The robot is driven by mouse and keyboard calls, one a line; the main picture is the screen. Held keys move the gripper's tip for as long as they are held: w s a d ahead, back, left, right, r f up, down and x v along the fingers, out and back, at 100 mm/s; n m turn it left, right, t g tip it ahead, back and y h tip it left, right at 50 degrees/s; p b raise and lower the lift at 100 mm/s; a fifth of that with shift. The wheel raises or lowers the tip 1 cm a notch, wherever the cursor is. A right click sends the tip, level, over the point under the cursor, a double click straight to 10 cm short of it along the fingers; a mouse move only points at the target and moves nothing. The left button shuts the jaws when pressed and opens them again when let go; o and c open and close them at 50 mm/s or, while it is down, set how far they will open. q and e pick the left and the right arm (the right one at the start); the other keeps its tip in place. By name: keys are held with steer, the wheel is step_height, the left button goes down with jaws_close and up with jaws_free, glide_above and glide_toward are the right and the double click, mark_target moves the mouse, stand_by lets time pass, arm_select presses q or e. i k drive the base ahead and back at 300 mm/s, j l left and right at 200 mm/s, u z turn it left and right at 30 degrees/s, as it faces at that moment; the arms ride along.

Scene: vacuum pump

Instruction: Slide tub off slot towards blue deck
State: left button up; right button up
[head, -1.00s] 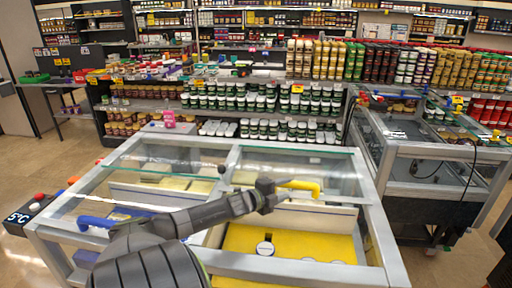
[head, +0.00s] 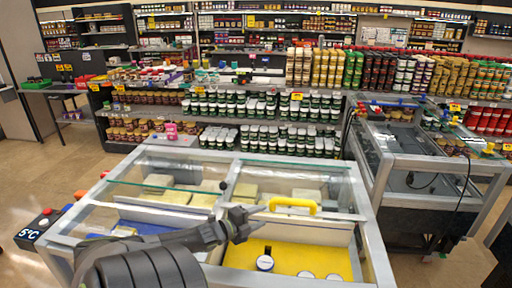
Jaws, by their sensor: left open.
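Several white-lidded tubs stand on the yellow deck (head: 235,255) in the right half of the glass-topped chest. The nearest to my gripper is a tub (head: 265,263) with a dark part above its lid; two more tubs, a middle one (head: 306,276) and a right one (head: 333,278), show at the front edge. The blue deck (head: 145,228) shows in the left half, partly behind my arm. My left gripper (head: 258,210) is open and empty, above the chest near its middle bar, apart from the tubs. My right gripper is not in view.
A yellow handle (head: 292,204) sits close to the right of my left gripper. The chest's metal frame (head: 375,245) surrounds both decks. Pale blocks lie under the glass at the back. A second glass-topped chest (head: 400,150) stands at the right, with stocked shelves behind.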

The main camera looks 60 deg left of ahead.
mark_target(265, 263)
steer(key=k+l, duration=0.15)
steer(key=l, duration=0.15)
steer(key=k+l, duration=0.15)
steer(key=l, duration=0.15)
steer(key=k+l, duration=0.15)
steer(key=l, duration=0.15)
steer(key=k+l, duration=0.1)
steer(key=l, duration=0.25)
